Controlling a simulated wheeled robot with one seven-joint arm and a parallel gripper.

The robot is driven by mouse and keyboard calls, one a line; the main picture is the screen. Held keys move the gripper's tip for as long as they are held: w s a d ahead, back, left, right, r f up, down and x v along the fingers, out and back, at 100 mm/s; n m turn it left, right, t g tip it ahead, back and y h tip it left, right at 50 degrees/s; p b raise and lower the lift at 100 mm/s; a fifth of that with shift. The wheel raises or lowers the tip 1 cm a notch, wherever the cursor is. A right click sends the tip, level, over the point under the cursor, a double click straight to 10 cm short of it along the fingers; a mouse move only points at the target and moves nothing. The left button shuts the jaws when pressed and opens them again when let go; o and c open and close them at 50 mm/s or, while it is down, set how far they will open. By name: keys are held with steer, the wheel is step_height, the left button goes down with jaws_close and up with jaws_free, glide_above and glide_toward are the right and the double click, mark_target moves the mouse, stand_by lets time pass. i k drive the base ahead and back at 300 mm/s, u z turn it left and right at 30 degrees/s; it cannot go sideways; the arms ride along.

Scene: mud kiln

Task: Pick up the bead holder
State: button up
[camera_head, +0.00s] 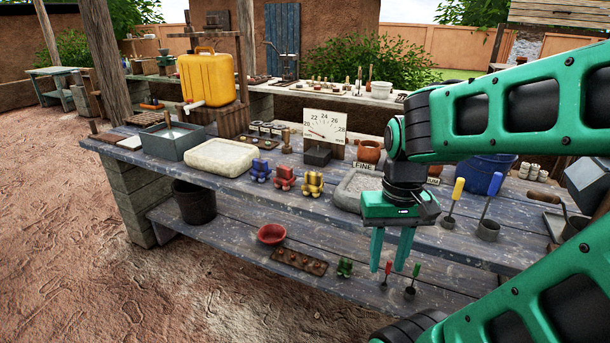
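My gripper (387,269) hangs on the right side of the picture with its two green fingers pointing down. A gap shows between the fingers and nothing is held in it. A dark brown board with several small round pieces in it (298,262) lies on the lower shelf, left of my gripper; it looks most like the bead holder, but I cannot be sure. Small blue (260,171), red (285,178) and yellow (312,184) blocky stands sit on the upper table. A similar green one (345,267) sits on the lower shelf beside the board.
A red bowl (271,234) is behind the board. Red- and green-handled tools (411,285) stand in small cups by my fingertips.

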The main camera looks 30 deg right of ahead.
mark_target(314, 183)
steer(key=z, duration=0.35)
steer(key=i, duration=0.85)
steer(key=z, duration=0.4)
